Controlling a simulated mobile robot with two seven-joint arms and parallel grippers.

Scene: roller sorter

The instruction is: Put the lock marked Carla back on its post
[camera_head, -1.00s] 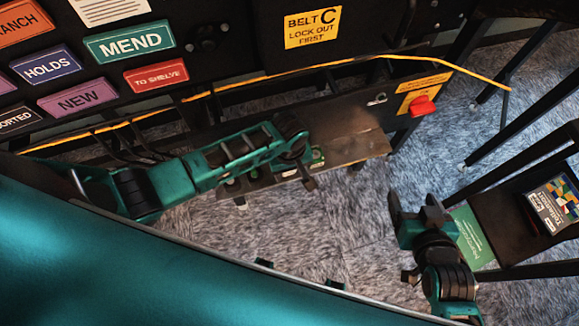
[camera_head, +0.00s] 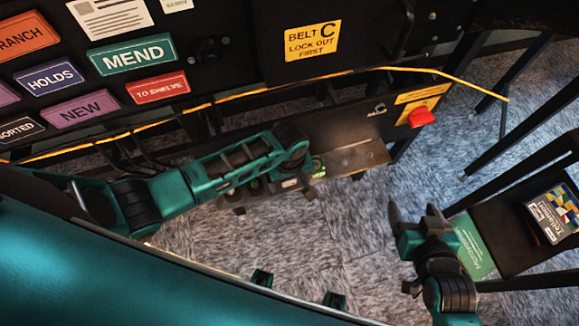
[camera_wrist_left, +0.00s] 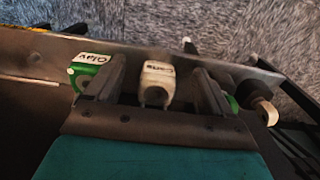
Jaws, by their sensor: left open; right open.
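In the left wrist view, a white lock (camera_wrist_left: 158,80) with an upside-down label, seemingly Carla, stands between the spread fingers of my left gripper (camera_wrist_left: 165,88). I see no clear contact with the fingers. A green lock (camera_wrist_left: 88,73) with a white label sits left of the left finger, and another green piece (camera_wrist_left: 232,103) shows partly behind the right finger. In the head view my left gripper (camera_head: 300,190) is over the metal shelf, its tips partly hidden by my wrist. My right gripper (camera_head: 415,212) is open and empty, above the floor right of the shelf.
The metal shelf (camera_head: 355,158) runs below the black panel. A red switch (camera_head: 421,117) is at its right end, and a yellow cord (camera_head: 440,75) runs above. A dark stand at right holds a book (camera_head: 555,213) and a green booklet (camera_head: 474,245). A rounded knob (camera_wrist_left: 263,107) shows in the left wrist view.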

